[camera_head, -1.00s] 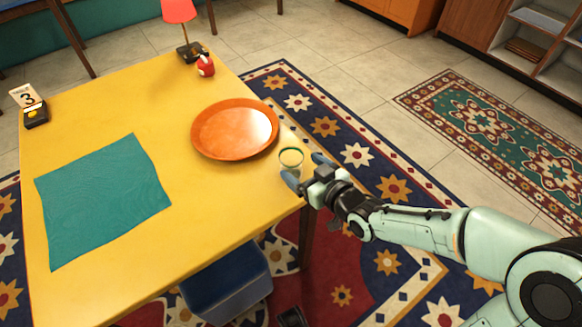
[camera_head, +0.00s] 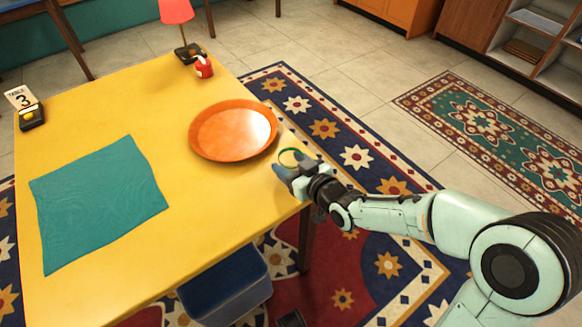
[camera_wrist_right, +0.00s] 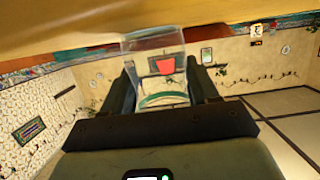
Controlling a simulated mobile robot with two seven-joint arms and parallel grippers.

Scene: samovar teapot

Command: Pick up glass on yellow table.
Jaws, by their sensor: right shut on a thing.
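The clear glass with a green rim (camera_head: 289,155) is at the right edge of the yellow table (camera_head: 200,190), just right of the orange plate. My right gripper (camera_head: 294,167) is at the glass with its fingers on either side, shut on it. In the right wrist view the glass (camera_wrist_right: 150,48) sits between the two dark fingers (camera_wrist_right: 163,88), and the table shows along the top. The gripper hides part of the glass in the head view, and I cannot tell whether its base touches the table. My left gripper is not in view.
The orange plate (camera_head: 233,131) lies close to the glass. A teal cloth (camera_head: 98,205) lies at the left, with a table sign (camera_head: 24,105) behind it. A red lamp (camera_head: 177,12) and small red object (camera_head: 203,68) stand at the far edge. A blue bin (camera_head: 226,290) is below.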

